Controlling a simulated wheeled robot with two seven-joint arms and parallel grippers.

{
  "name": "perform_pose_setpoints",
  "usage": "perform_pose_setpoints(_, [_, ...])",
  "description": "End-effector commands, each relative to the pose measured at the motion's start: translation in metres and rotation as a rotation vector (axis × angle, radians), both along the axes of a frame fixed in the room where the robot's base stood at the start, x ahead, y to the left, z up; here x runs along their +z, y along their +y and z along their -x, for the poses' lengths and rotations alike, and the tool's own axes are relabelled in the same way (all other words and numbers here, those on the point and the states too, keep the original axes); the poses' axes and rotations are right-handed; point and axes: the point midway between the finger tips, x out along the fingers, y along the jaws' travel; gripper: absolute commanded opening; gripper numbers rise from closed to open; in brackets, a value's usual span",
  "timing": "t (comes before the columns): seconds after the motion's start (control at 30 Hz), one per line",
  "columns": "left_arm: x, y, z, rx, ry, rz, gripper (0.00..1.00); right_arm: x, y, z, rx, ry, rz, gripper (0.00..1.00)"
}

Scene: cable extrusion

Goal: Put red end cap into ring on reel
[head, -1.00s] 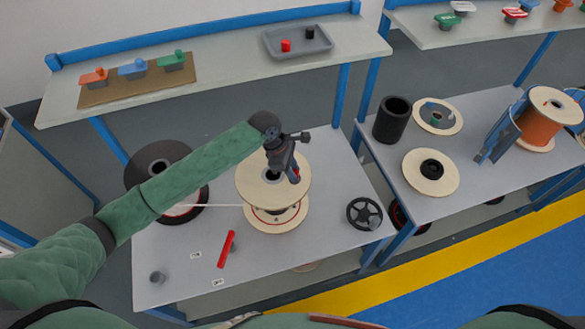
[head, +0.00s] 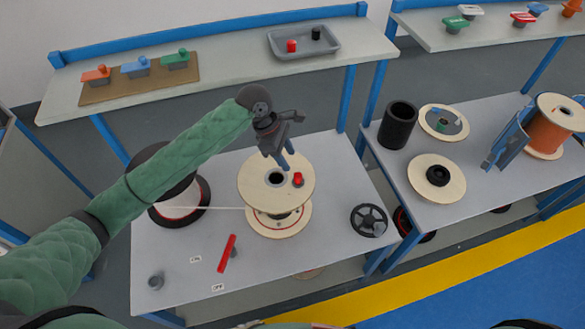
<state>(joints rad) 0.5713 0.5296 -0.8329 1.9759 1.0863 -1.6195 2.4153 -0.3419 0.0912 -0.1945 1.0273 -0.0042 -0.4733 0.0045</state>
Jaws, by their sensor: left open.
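A wooden reel (head: 258,191) stands on the grey table, with a dark hub hole, the ring (head: 277,178), in the middle of its top flange. A small red end cap (head: 298,180) is on the top flange, just right of the hole and apart from it. My left gripper (head: 284,162) is open and empty above the reel, its fingers pointing down behind the hole and the cap. Another red cap (head: 292,46) lies in the grey tray on the back shelf. My right gripper does not show.
A pale cable (head: 226,208) runs from the dark spool at left to the reel. The grey tray (head: 335,49) is on the back shelf.

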Motion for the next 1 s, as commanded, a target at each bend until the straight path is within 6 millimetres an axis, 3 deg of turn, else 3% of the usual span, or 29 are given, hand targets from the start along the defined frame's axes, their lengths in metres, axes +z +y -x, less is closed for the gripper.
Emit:
perform_pose_setpoints(0.33, [0.035, 0.015, -0.003, 0.000, -0.001, 0.000, 0.45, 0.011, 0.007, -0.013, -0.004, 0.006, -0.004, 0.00])
perform_pose_setpoints(1.0, [0.037, 0.015, -0.003, 0.001, 0.001, 0.000, 0.45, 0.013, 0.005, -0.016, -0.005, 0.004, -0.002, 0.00])
